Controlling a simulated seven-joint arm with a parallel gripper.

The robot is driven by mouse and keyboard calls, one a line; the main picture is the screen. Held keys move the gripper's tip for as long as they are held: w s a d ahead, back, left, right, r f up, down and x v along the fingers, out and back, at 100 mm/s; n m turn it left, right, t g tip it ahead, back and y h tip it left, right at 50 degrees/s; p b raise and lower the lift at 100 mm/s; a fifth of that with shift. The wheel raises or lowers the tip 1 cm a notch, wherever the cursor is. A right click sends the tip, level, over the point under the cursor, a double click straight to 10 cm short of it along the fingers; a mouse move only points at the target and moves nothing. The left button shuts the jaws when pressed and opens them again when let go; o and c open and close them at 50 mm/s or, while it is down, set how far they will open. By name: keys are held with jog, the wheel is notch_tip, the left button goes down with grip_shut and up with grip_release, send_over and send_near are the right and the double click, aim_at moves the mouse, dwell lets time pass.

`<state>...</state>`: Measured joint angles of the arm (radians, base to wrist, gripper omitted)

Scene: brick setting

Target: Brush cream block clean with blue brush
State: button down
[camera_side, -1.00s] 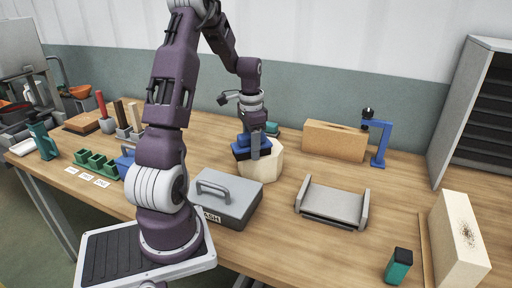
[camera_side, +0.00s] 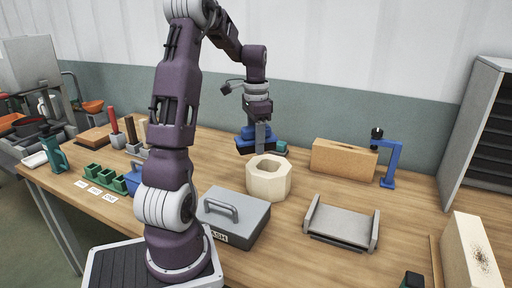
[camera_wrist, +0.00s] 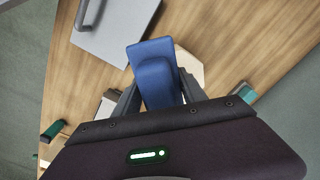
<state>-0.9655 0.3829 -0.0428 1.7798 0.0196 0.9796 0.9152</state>
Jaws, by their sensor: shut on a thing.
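My gripper (camera_side: 262,140) is shut on the blue brush (camera_side: 250,133) and holds it above and just behind a cream, many-sided holder with an open top (camera_side: 268,182). In the wrist view the blue brush (camera_wrist: 150,55) lies between my fingers and covers part of the cream holder (camera_wrist: 190,65). The cream block (camera_side: 466,255) stands at the far right, partly cut off by the frame. A dark speckled patch shows on its right-hand face. My gripper is well to the left of this block.
A grey lidded box (camera_side: 235,222) stands in front of the holder. A grey open cradle (camera_side: 342,222) lies between holder and block. A wooden box (camera_side: 343,160) and a blue stand (camera_side: 389,165) are behind. A green-and-black item (camera_side: 412,280) is at the front edge.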

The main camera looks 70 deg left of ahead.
aim_at(256, 172)
jog(key=shift+r, duration=0.1)
dwell(0.4)
jog(key=shift+f, duration=3.95)
jog(key=shift+w+d+r, duration=0.15)
jog(key=shift+w+d, duration=0.35)
jog(key=shift+w+d+f, duration=0.2)
jog(key=shift+w+d, duration=0.25)
jog(key=shift+w+d+f, duration=0.15)
jog(key=shift+w+d, duration=0.25)
jog(key=shift+w, duration=0.05)
jog(key=shift+s+a, duration=1.4)
jog(key=shift+r, duration=4.05)
